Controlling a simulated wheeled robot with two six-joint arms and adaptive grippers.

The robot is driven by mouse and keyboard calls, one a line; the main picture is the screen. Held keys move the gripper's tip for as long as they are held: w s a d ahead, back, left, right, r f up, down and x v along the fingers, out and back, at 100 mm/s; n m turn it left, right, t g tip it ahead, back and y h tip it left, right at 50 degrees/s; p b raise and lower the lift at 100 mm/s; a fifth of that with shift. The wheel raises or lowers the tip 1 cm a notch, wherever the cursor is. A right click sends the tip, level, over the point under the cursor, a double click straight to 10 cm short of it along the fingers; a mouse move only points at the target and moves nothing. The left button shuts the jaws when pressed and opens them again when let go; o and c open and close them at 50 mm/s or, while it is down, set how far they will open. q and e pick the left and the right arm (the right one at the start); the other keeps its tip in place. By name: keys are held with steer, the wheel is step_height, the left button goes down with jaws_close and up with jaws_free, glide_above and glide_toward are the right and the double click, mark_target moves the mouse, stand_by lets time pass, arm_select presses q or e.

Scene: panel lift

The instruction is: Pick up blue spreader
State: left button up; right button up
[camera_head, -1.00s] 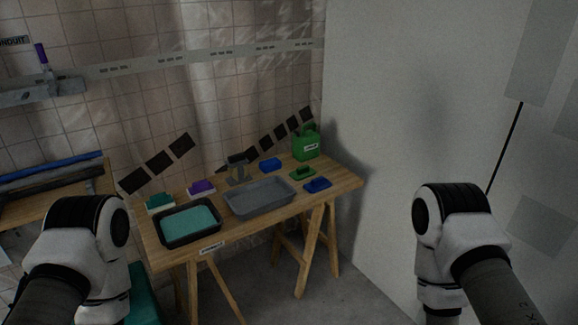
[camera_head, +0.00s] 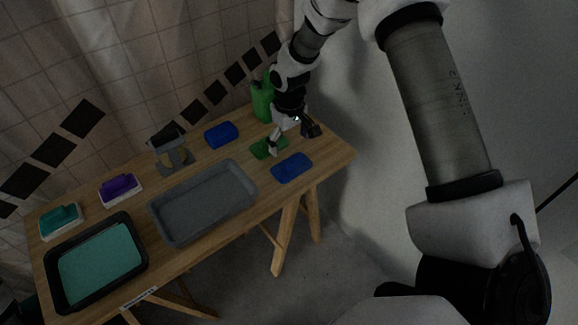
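A flat blue spreader (camera_head: 292,168) lies on the right end of the wooden table, near its front edge. My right gripper (camera_head: 291,140) hangs just behind and above it, with its fingers spread and nothing visible between them. One finger overlaps a green spreader (camera_head: 262,149) in the picture, beside the blue one; I cannot tell whether they touch. My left gripper is out of view.
A grey tray (camera_head: 203,203) and a black tray with teal contents (camera_head: 55,290) stand on the table (camera_head: 245,231). Behind are a blue block (camera_head: 221,134), a grey stand (camera_head: 174,158), purple and teal items, and a green jug (camera_head: 262,100). A pale wall stands right.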

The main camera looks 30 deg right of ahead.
mark_target(292, 159)
steer(key=f, duration=0.7)
steer(key=shift+s+d+f, duration=0.15)
steer(key=shift+s+d, duration=0.05)
steer(key=shift+d, duration=0.1)
steer(key=shift+w+a+f, duration=0.1)
steer(key=shift+a+f, duration=0.05)
steer(key=shift+f, duration=0.1)
steer(key=shift+d, duration=0.2)
steer(key=c, duration=1.3)
